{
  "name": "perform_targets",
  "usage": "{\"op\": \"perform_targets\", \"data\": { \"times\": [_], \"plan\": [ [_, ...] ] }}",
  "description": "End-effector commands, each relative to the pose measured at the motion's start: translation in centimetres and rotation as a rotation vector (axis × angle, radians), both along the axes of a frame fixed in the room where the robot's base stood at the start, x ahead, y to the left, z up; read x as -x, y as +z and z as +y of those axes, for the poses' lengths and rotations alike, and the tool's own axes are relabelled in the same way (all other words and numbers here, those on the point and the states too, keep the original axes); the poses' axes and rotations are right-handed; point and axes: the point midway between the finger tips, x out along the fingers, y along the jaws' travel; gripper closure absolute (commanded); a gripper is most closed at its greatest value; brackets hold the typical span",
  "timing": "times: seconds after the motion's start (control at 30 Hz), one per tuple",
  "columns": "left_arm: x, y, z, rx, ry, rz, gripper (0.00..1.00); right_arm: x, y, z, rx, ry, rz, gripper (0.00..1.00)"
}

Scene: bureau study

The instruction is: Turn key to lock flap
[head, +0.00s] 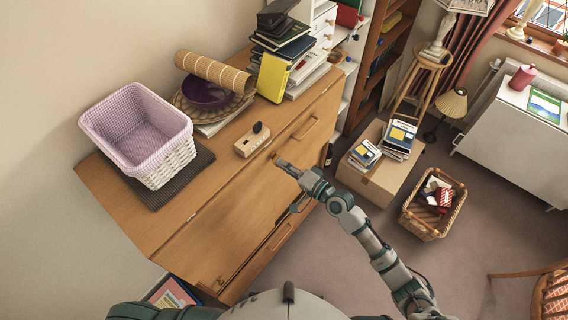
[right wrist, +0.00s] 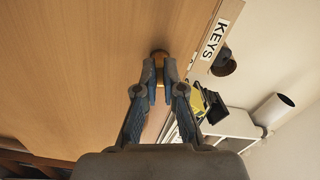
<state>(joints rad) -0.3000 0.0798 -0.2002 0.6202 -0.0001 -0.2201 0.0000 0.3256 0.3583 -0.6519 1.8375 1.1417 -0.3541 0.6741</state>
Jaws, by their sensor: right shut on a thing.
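The wooden bureau's flap (head: 226,220) is a broad plain panel and looks closed. My right gripper (head: 279,162) reaches the upper edge of the flap from the right. In the right wrist view my right gripper (right wrist: 159,72) is shut on a small brass-coloured key (right wrist: 158,55) at the face of the wood. The fingertips hide most of the key, and its turn angle cannot be told. A wooden key holder (head: 252,141) with a dark knob stands on the bureau top; its KEYS label (right wrist: 213,40) shows in the wrist view. My left gripper is not in view.
A lilac-lined basket (head: 135,125) stands on a dark mat at the left of the bureau top. Books (head: 285,45) and a purple bowl (head: 207,92) are farther back. A cardboard box (head: 378,180) and wicker basket (head: 433,205) stand on the floor at right.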

Motion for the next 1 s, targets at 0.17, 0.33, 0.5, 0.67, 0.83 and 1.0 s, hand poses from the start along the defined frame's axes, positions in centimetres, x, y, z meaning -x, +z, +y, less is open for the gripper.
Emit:
{"op": "perform_targets", "data": {
  "times": [0.17,0.33,0.5,0.67,0.83,1.0],
  "plan": [
    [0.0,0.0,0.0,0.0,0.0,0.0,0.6,0.0,0.0,0.0,-0.002,0.001,0.003,1.0],
    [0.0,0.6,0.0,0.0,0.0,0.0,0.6,0.0,0.1,0.0,-0.036,0.0,0.051,1.0],
    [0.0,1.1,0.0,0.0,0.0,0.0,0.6,0.0,0.2,0.0,-0.082,0.0,0.115,1.0],
    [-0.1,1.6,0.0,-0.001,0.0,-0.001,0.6,0.0,0.3,0.0,-0.126,0.0,0.173,1.0],
    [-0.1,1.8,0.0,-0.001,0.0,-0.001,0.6,0.0,0.2,0.0,-0.16,0.0,0.219,0.85],
    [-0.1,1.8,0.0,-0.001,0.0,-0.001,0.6,0.0,0.1,0.0,-0.158,0.0,0.217,0.69]
  ]
}}
